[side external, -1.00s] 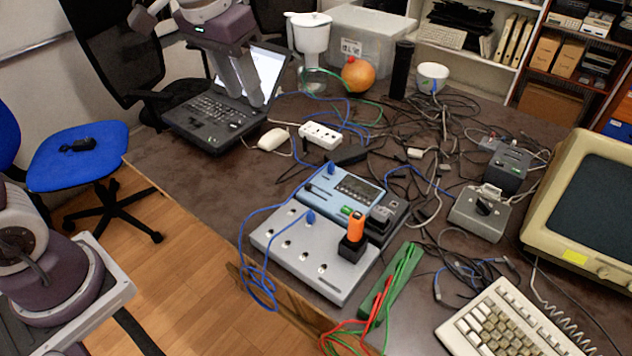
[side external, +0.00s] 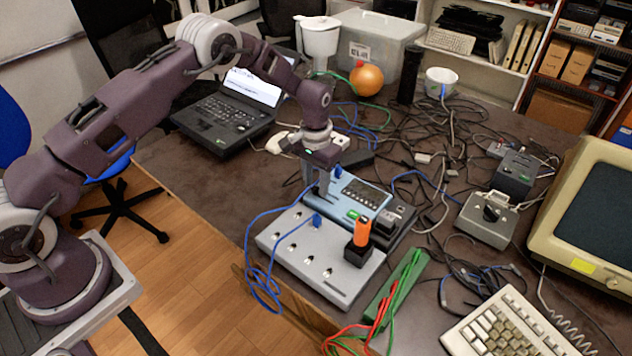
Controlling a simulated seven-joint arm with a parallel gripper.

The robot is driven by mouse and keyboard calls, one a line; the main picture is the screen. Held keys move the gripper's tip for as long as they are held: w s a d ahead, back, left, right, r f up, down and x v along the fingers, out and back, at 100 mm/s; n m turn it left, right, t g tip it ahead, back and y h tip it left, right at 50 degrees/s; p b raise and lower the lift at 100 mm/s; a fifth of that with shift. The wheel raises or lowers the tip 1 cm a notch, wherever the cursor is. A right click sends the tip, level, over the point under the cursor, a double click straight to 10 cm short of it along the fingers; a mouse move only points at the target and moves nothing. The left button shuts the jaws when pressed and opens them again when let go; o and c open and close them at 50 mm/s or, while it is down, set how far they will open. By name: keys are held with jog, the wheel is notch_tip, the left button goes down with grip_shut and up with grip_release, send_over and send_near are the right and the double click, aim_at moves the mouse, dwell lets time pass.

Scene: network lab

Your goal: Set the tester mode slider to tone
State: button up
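The tester is a light-blue box with a dark display (side external: 361,193) and a green button, on the table behind a grey panel (side external: 318,267). My gripper (side external: 322,190) points down over the left part of the tester's face, with its fingertips at or just above the surface. The fingers look close together, but I cannot tell whether they are open or shut, or touching anything. The mode slider is not clearly visible; the fingers cover the area where a dark slot showed earlier. Its setting and any labels are too small to read.
Blue plugs (side external: 317,220) with blue cables stand close to my fingers. An orange-handled black block (side external: 362,234) sits on the grey panel's right end. A green strip (side external: 398,288), tangled cables, a grey switch box (side external: 486,218) and a keyboard (side external: 507,322) lie to the right.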

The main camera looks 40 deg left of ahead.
grip_shut()
dwell(1.4)
